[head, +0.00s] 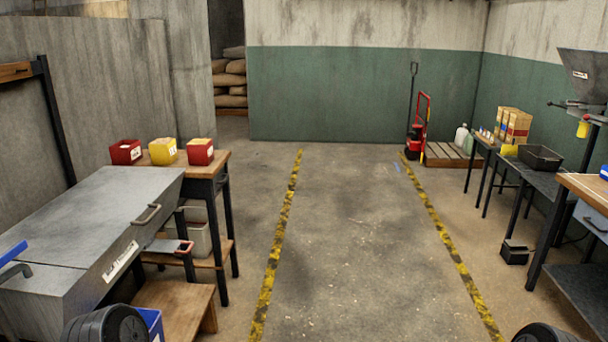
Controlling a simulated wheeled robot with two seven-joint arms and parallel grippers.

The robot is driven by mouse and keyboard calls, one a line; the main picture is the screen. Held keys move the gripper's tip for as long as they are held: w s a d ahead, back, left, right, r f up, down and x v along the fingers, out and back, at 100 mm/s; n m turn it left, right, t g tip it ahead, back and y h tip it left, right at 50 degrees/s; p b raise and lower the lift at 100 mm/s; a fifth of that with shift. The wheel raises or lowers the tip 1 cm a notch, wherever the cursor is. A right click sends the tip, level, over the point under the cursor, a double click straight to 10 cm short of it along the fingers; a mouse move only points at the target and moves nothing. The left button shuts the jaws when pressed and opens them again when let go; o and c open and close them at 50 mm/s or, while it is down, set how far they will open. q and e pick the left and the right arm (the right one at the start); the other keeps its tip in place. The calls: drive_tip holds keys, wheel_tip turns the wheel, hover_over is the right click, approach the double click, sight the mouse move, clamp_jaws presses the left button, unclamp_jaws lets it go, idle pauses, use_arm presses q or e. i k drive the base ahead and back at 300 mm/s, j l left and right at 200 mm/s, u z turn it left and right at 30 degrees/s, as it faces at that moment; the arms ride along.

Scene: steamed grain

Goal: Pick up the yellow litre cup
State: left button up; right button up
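Several yellow things show in the head view, and I cannot tell for certain which is the litre cup. A yellow square-topped container (162,151) stands between two red ones on the wooden table at left. A small yellow item (510,150) sits on the dark bench at right, by the cardboard boxes. Another small yellow item (583,129) shows under the grey hopper at far right. All are far from me and small. Neither of my grippers is in view.
A grey metal chest (95,215) fills the left, beside the wooden table (215,165). A dark tray (540,157) and a wood-topped table (590,190) stand right. A red pallet truck (418,130) is at the back. The floor between the yellow-black lines is clear.

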sight(163, 151)
drive_tip(key=i+u, duration=0.1)
drive_tip(key=i, duration=0.4)
drive_tip(key=i+l+u, duration=0.15)
drive_tip(key=i, duration=0.4)
drive_tip(key=i+l+u, duration=0.1)
drive_tip(key=i, duration=0.4)
drive_tip(key=i+l+u, duration=0.1)
drive_tip(key=i+u, duration=0.15)
drive_tip(key=u, duration=0.2)
drive_tip(key=i+l+u, duration=0.25)
drive_tip(key=u, duration=0.2)
drive_tip(key=i+l+u, duration=0.2)
drive_tip(key=u, duration=0.2)
drive_tip(key=i+l+u, duration=0.15)
drive_tip(key=l+u, duration=0.3)
drive_tip(key=i+l+u, duration=0.1)
drive_tip(key=l+u, duration=1)
drive_tip(key=l, duration=0.3)
